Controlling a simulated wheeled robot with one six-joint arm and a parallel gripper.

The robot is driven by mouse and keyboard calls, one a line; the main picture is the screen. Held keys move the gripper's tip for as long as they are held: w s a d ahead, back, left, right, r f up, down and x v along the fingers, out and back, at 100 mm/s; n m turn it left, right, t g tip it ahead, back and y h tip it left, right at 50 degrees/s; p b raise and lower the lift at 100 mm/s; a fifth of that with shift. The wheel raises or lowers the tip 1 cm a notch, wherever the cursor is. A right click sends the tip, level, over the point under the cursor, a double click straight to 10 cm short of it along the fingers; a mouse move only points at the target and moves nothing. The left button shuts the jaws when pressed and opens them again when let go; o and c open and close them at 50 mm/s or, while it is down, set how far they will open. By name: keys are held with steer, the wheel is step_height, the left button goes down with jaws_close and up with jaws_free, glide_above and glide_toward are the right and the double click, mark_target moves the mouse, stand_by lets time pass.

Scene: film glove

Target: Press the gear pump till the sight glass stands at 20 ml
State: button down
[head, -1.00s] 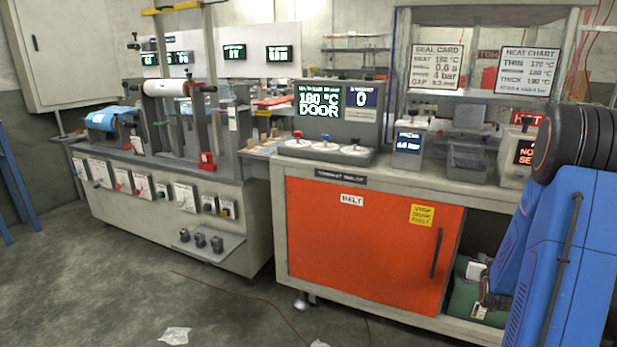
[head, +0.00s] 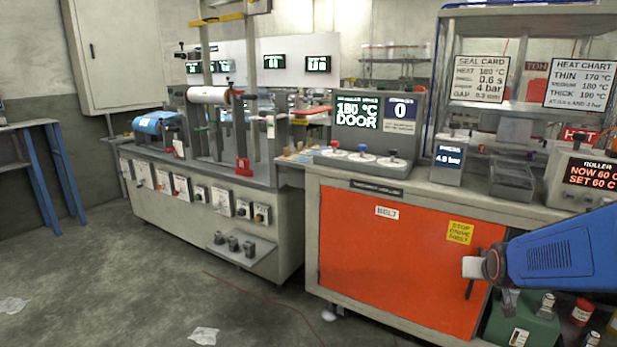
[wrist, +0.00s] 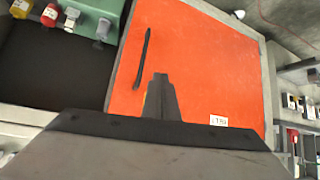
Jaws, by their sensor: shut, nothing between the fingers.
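I cannot make out a gear pump or sight glass for certain. A green box (head: 521,326) with small fittings on top stands in the open bay under the right bench. It also shows at the top left of the wrist view (wrist: 97,18). My gripper (wrist: 160,80) is shut and empty in the wrist view, pointing at the orange door (wrist: 205,70) beside its dark handle (wrist: 142,58). In the head view my blue arm reaches in from the right, in front of the door's right part, and the fingertips cannot be made out there.
The orange door (head: 390,250) has a dark handle (head: 483,262) partly behind my arm. On the bench are a control box reading "180 °C DOOR" (head: 357,118) and a pressure display (head: 449,160). The floor at left is clear except for scraps.

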steer(key=s+a+r+n+g+y, duration=0.1)
steer(key=s+a+g, duration=0.1)
steer(key=s+a, duration=0.6)
steer(key=s+a+r+n+g+y, duration=0.2)
steer(key=s+a, duration=0.6)
steer(key=s, duration=1)
steer(key=shift+s+r+g, duration=0.25)
steer(key=shift+r+g, duration=0.05)
stand_by(0.4)
